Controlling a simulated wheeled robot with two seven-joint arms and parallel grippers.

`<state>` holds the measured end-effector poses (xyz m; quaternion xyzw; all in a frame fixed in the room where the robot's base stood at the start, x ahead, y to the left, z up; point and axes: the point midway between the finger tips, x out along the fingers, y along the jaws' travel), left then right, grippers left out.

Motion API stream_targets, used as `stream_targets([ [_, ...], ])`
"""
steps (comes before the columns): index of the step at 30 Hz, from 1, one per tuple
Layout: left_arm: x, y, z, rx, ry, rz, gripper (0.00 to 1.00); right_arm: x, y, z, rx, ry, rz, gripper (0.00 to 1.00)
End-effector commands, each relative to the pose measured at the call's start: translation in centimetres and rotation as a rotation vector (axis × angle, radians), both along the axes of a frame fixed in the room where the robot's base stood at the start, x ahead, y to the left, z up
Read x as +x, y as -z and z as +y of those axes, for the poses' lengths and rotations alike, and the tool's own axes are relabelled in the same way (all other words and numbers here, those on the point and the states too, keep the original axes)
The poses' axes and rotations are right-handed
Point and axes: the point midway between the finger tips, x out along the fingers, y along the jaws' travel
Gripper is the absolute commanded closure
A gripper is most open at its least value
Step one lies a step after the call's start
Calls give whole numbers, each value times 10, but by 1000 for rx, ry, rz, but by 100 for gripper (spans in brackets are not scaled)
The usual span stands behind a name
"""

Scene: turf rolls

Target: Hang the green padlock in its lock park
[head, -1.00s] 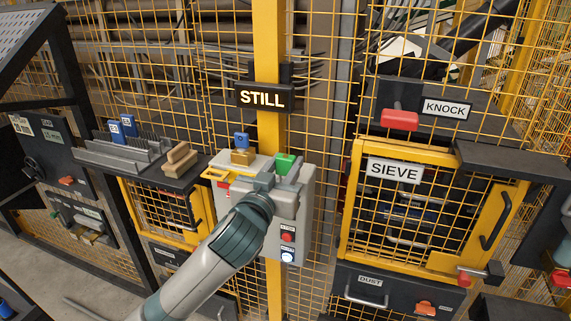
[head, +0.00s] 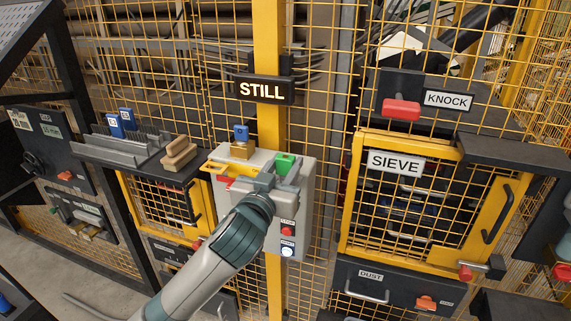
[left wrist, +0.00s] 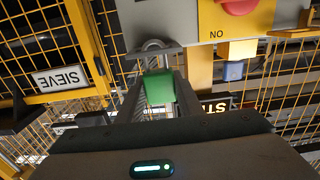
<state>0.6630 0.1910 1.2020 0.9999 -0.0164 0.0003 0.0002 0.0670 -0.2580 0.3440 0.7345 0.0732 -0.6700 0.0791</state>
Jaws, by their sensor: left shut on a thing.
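My left gripper (head: 279,180) is shut on the green padlock (head: 284,163) in front of the grey control box (head: 303,205). In the left wrist view the green padlock (left wrist: 159,87) sits between the fingers (left wrist: 160,98). Its metal shackle (left wrist: 153,46) points away from the gripper, up to the box edge; I cannot tell whether it is hooked on anything. A red handle (left wrist: 240,4) on a yellow plate (left wrist: 220,20) shows beside it. I cannot make out the lock park for sure. My right gripper is not in view.
A blue padlock (head: 241,132) with a brass piece (head: 242,150) sits at the box top. A yellow post (head: 268,50) bears the STILL sign (head: 264,90). The SIEVE gate (head: 345,205) is at the right. A shelf with a wooden block (head: 178,155) is at the left.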

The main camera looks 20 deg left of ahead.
Motion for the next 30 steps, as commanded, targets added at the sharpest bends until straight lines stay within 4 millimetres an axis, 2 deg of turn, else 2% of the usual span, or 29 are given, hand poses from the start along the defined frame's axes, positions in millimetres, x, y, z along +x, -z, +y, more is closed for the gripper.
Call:
stream_targets([
  [30, 0, 21, 0, -1, 0, -1, 92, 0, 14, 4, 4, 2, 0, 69],
])
